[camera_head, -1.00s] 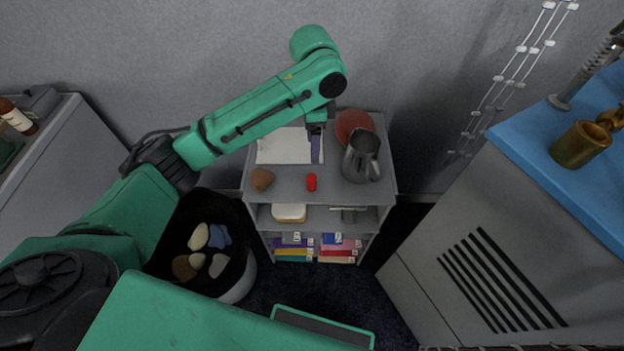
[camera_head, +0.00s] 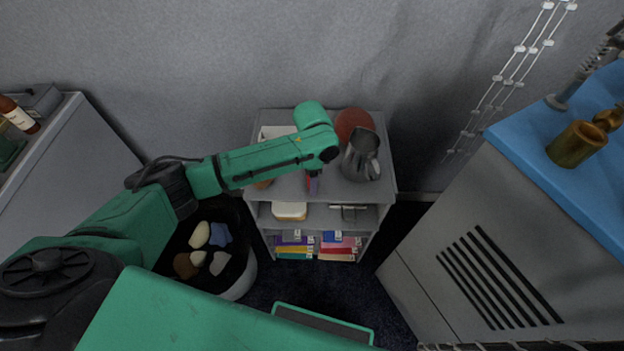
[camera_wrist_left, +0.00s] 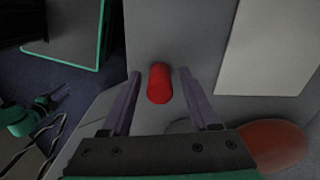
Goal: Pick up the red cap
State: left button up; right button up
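The red cap (camera_wrist_left: 160,84) lies on the grey shelf top (camera_wrist_left: 155,35), between the fingertips of my left gripper (camera_wrist_left: 158,80) in the left wrist view. There is a gap on both sides of it, so the fingers are open around or just above it. In the head view my left gripper (camera_head: 313,183) is over the front middle of the shelf top (camera_head: 350,190), and only a sliver of red shows beside it. My right gripper is not in view.
A metal pitcher (camera_head: 360,158) stands close to the right of my left gripper, with a reddish-brown round thing (camera_head: 352,122) behind it. A white sheet (camera_wrist_left: 268,45) lies on the shelf top. A bin (camera_head: 243,284) with several stone-like things stands at the left.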

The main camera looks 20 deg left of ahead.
pick_arm(q)
grip_shut()
jog(key=shift+r, duration=0.1)
